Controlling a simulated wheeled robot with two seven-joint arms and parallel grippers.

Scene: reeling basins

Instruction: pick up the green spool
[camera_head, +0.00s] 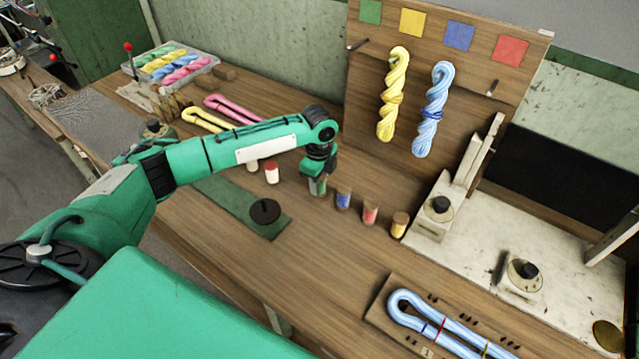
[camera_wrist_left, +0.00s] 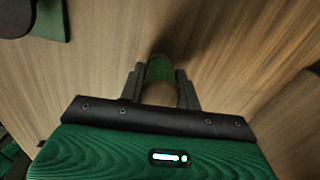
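The green spool (camera_wrist_left: 160,70) stands between the two fingers of my left gripper (camera_wrist_left: 161,78) in the left wrist view. A finger lies on each side of it, with what looks like a narrow gap, so the gripper seems open around it. In the head view, my left gripper (camera_head: 318,183) points down at the table and mostly hides the green spool. The spool appears to stand on the table, in line with the blue spool (camera_head: 343,198), the red spool (camera_head: 370,213) and the yellow spool (camera_head: 399,225). My right gripper is not in view.
A white spool with a red top (camera_head: 272,173) stands left of the gripper. A green mat (camera_head: 228,198) carries a dark disc (camera_head: 265,211). A wooden board (camera_head: 375,75) with yellow and blue skeins rises behind. A pale stand (camera_head: 480,250) is at the right.

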